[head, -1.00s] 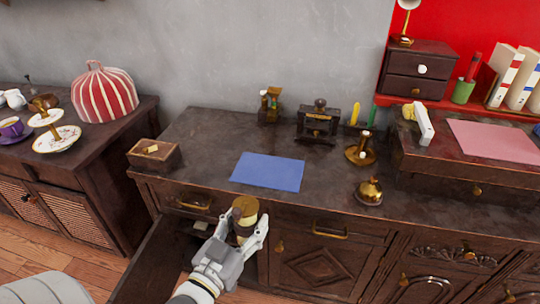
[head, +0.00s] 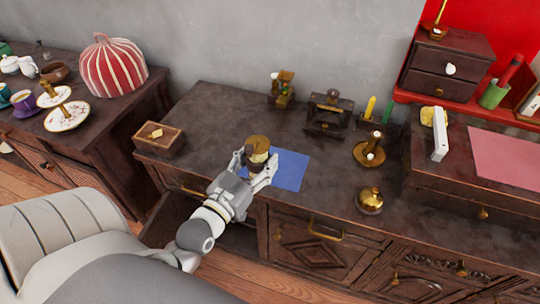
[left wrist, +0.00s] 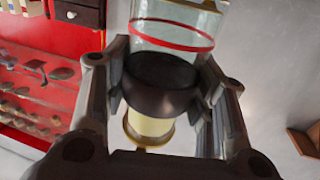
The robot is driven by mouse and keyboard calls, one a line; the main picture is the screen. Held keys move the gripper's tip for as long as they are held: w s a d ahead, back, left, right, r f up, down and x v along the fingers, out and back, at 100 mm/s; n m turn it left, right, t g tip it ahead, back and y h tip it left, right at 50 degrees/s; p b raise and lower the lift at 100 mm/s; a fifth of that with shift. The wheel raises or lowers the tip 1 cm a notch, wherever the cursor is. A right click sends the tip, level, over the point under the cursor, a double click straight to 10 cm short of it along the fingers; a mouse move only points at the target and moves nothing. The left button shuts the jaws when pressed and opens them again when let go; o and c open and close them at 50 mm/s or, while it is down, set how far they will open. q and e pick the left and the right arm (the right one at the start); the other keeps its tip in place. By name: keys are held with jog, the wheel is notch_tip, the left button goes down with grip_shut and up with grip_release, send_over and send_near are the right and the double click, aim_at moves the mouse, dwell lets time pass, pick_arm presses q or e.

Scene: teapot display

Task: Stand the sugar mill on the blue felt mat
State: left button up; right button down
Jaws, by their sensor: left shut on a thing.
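The sugar mill (head: 258,144) has a round brass-coloured end, a pale body and a dark band. My left gripper (head: 256,168) is shut around it at the dark band. In the left wrist view the mill (left wrist: 162,84) shows a clear glass part with a red ring on one side of the band and a cream and gold part on the other. The blue felt mat (head: 291,170) lies flat on the dark cabinet top. The mill and gripper cover its left part; I cannot tell whether the mill touches it. My right gripper is out of view.
A wooden box (head: 159,138) stands left of the mat. A black press-like object (head: 328,114) and a small brass and green object (head: 282,92) stand behind. A brass candlestick (head: 370,150) and brass bell (head: 369,197) stand to the right. An open drawer (head: 172,216) is below.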

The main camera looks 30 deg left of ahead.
pick_arm(q)
jog(key=w+a+f, duration=0.1)
jog(key=w+f, duration=0.1)
jog(key=w, duration=0.1)
jog(key=w+a+f+b, duration=0.1)
jog(key=w+f, duration=0.2)
jog(key=w+a+f, duration=0.2)
jog(key=w+f, duration=0.1)
jog(key=w, duration=0.1)
jog(key=shift+a+f, duration=0.1)
jog(key=shift+f, duration=0.15)
jog(key=shift+w+f+b, duration=0.1)
jog(key=shift+f+b, duration=0.35)
jog(key=shift+f, duration=1.05)
jog(key=shift+f, duration=0.1)
jog(key=o, duration=1.3)
jog(key=shift+f, duration=0.1)
